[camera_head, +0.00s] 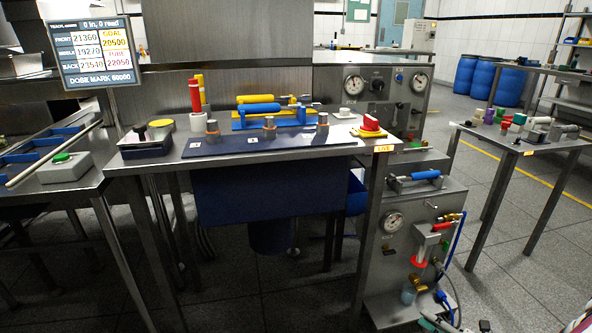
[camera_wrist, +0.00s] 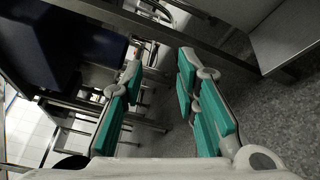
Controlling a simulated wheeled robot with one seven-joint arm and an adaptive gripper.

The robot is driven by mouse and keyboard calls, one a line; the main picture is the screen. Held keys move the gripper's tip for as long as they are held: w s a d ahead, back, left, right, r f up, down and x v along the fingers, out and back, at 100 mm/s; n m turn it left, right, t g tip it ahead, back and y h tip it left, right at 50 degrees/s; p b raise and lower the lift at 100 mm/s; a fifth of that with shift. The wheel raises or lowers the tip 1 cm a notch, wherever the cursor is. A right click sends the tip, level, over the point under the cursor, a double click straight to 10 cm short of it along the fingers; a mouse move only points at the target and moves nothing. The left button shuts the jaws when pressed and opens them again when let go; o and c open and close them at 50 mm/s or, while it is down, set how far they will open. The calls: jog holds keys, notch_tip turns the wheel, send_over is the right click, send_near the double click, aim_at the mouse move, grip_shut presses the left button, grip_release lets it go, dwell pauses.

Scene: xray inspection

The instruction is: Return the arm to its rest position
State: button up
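My gripper (camera_wrist: 160,68) shows in the wrist view with its two teal-padded fingers spread apart. Nothing is between them. Beyond the fingers are dark metal table legs and grey floor, so it seems to hang clear of any tabletop. The task names no other object.
A steel table (camera_head: 350,146) stands in the middle with a blue mat (camera_head: 235,144), coloured tools and a red button (camera_head: 370,123). A gauge cabinet (camera_head: 450,200) stands beside it. A side table (camera_head: 545,143) is at right. Open floor (camera_head: 510,250) lies between them.

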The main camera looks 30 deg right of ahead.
jog(key=w+a+r+n+g+y, duration=0.2)
jog(key=w+r+n+y, duration=0.15)
jog(key=r, duration=0.25)
jog(key=w+a+r+n+g+y, duration=0.2)
jog(key=a+r+n, duration=0.1)
jog(key=r+n, duration=0.2)
jog(key=w+a+r+n+g+y, duration=0.1)
jog(key=w+a+r+n+g, duration=0.2)
jog(key=a+r+n+g, duration=1.2)
jog(key=s+a+r+n+h, duration=0.2)
jog(key=s+a+r+n, duration=0.35)
jog(key=a+r, duration=0.3)
jog(key=s+a+r+n+h, duration=0.3)
jog(key=s+a+r+n, duration=0.2)
jog(key=a+r+n, duration=0.3)
jog(key=s+a+n+t+h+p, duration=0.15)
jog(key=s+n+h, duration=0.35)
jog(key=s+n, duration=0.65)
notch_tip(320, 180, up, 40)
jog(key=s+m+t+p, duration=0.1)
jog(key=t+p, duration=0.3)
jog(key=p, duration=3.3)
jog(key=shift+s+a+f+t+p, duration=0.15)
jog(key=shift+s+a+t+p, duration=0.1)
jog(key=shift+t+p, duration=0.1)
